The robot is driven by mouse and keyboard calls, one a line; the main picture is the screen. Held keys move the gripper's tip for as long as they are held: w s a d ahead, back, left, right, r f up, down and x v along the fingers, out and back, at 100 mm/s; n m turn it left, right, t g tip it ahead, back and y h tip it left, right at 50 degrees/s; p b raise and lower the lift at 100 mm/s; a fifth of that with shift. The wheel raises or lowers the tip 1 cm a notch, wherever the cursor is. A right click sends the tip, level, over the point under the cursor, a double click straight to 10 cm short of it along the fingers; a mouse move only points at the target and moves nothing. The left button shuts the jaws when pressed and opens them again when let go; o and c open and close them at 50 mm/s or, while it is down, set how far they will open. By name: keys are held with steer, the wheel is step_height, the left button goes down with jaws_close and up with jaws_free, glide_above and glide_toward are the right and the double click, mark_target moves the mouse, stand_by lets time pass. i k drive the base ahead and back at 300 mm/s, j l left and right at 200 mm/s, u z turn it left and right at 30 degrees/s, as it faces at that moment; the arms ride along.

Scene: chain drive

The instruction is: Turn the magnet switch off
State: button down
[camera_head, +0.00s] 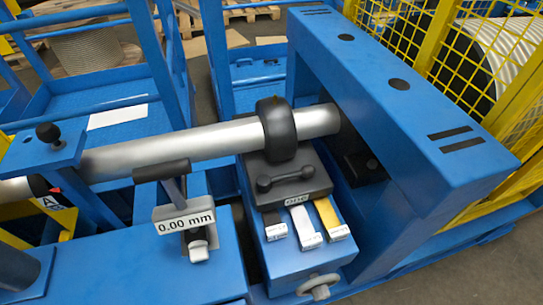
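A dark grey block (312,194) sits on the blue bed below the silver shaft. A dark lever with rounded ends (286,178) lies across its top, roughly level; this may be the magnet switch, but I cannot be sure. A small label (306,198) is on the block's front edge, and I cannot read it clearly. A thick black ring (277,130) is around the silver shaft (190,145), just behind the lever. My gripper is not in view.
A display reading 0.00 mm (185,224) stands left of the block, with a dark bar handle (161,170) above. Black, white and yellow tabs (305,227) and a handwheel (318,286) are in front. A large blue frame (400,130) and yellow mesh guards (465,60) bound the right.

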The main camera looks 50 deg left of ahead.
mark_target(199, 250)
steer(key=u, duration=1.65)
